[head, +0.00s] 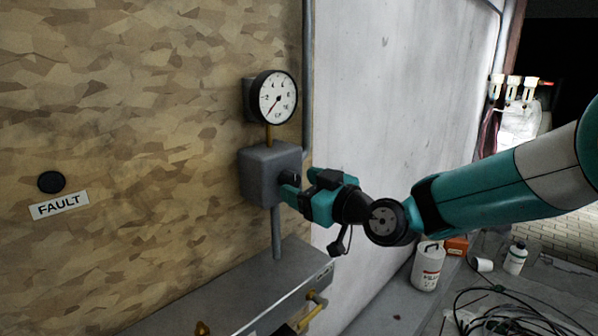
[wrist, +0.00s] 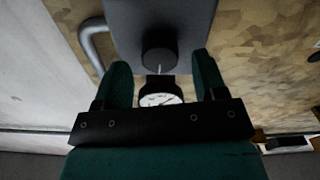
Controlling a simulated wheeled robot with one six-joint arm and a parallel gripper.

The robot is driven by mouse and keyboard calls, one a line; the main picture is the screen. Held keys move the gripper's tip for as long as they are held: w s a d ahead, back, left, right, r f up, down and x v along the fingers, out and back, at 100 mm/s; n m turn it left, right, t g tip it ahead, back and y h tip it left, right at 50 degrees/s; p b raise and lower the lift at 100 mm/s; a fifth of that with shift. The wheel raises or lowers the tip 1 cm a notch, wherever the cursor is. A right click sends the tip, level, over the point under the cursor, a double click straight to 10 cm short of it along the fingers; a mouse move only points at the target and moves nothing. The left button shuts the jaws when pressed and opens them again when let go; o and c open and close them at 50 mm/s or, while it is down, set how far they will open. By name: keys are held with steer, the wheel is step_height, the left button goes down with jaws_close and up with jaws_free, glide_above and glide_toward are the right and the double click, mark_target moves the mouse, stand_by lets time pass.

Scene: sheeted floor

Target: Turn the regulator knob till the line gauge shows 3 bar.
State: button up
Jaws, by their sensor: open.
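The regulator is a grey box (head: 268,174) on the wall, below a round white line gauge (head: 277,97) with a black rim. The gauge's thin needle points to the lower left, below the 2 mark; I cannot read it exactly. The black regulator knob (wrist: 159,58) has a pale line on its face and sits between my fingertips in the wrist view. My gripper (head: 291,188) is open at the box's right face, fingers on either side of the knob; contact cannot be told. The gauge face (wrist: 160,99) is partly hidden in the wrist view.
A grey bench or cabinet top (head: 245,290) with yellow fittings lies below the regulator. A FAULT label (head: 60,205) and a dark round button (head: 51,182) are on the wall at left.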

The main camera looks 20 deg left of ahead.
steer(key=shift+w+a, duration=0.2)
steer(key=shift+a, duration=0.35)
steer(key=c, duration=0.9)
steer(key=shift+f, duration=0.1)
